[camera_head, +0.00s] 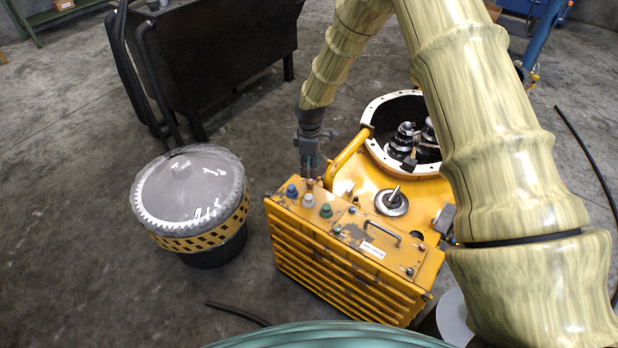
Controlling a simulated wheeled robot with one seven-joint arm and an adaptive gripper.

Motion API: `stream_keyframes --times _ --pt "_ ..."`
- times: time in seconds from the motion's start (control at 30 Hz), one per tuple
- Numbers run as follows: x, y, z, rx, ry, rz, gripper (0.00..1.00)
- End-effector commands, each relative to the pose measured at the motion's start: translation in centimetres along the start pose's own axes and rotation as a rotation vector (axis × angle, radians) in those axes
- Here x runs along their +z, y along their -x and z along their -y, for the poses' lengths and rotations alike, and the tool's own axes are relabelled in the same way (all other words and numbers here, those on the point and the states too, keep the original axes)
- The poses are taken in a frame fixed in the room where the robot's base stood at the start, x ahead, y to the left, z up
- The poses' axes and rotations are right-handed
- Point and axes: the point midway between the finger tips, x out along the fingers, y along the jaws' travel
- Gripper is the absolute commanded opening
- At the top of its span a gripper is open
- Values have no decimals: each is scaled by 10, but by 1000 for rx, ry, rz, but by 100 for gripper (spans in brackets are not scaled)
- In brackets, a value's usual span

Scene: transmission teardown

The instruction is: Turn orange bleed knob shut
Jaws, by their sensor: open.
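The yellow transmission housing (372,185) stands on the floor with a ribbed front box. A small orange-brown knob (310,184) sits near the back left of the box's top panel, behind a white knob (308,200). I take it for the orange bleed knob; it is small and partly covered by my gripper. My gripper (309,173) points down just above it, open, with its fingertips at or close to the knob. I cannot tell whether they touch it or stand around it.
A blue knob (291,191) and a green knob (326,211) are close by on the panel. A yellow bar (347,158) rises just right of my gripper. A metal handle (384,231) is farther right. A round grey-lidded drum (190,185) stands left, with open floor between.

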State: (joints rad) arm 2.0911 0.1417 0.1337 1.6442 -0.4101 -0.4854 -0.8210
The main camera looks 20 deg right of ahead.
Motion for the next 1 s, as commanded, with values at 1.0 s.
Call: stream_keyframes --times 1.0 --pt "-1 -67 1 0 1 -1 22"
